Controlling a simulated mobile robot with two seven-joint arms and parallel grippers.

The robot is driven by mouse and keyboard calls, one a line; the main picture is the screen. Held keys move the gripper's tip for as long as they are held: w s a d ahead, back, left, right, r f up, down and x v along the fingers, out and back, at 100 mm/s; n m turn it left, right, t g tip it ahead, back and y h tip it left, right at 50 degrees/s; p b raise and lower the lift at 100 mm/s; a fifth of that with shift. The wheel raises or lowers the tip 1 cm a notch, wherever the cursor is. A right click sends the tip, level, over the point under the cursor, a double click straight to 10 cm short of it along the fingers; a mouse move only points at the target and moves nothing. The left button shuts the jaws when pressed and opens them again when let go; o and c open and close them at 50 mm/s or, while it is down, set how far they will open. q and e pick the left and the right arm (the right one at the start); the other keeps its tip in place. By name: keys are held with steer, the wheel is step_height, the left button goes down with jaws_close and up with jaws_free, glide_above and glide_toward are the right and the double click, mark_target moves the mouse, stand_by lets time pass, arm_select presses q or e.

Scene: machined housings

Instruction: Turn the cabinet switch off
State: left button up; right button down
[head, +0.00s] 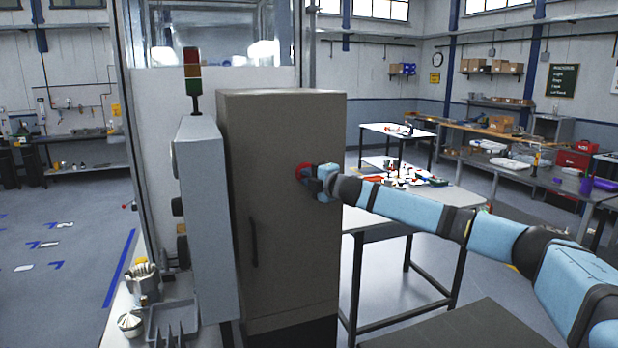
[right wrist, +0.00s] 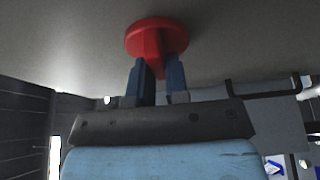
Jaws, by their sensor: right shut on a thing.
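The cabinet (head: 285,240) is a tall grey-brown box with a dark vertical handle (head: 253,242) at the left of its front. The switch (head: 302,171) is a red round knob on the cabinet front, at the upper right. My right gripper (head: 312,178) is at the switch and partly covers it in the head view. In the right wrist view, the red switch (right wrist: 156,36) has a raised grip bar, and my right gripper (right wrist: 161,75) is shut on that bar, with a blue finger on each side. My left gripper is not in view.
A grey panel box with a signal tower (head: 192,80) stands left of the cabinet. A cup of tools (head: 146,280) and a grey tray (head: 172,322) are at the lower left. Tables (head: 370,219) with small parts stand behind my right arm. Open floor lies at the far left.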

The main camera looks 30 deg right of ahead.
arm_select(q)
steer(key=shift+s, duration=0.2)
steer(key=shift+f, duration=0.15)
arm_select(e)
steer(key=c, duration=1.1)
jaws_free()
arm_select(q)
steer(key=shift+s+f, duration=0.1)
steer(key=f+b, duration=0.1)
steer(key=b, duration=0.1)
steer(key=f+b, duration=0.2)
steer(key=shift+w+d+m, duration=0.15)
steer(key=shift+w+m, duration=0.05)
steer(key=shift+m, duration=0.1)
arm_select(e)
steer(key=s, duration=0.4)
steer(key=s+d, duration=0.1)
steer(key=s, duration=0.4)
steer(key=s+d, duration=0.1)
steer(key=s, duration=0.3)
steer(key=shift+s, duration=0.3)
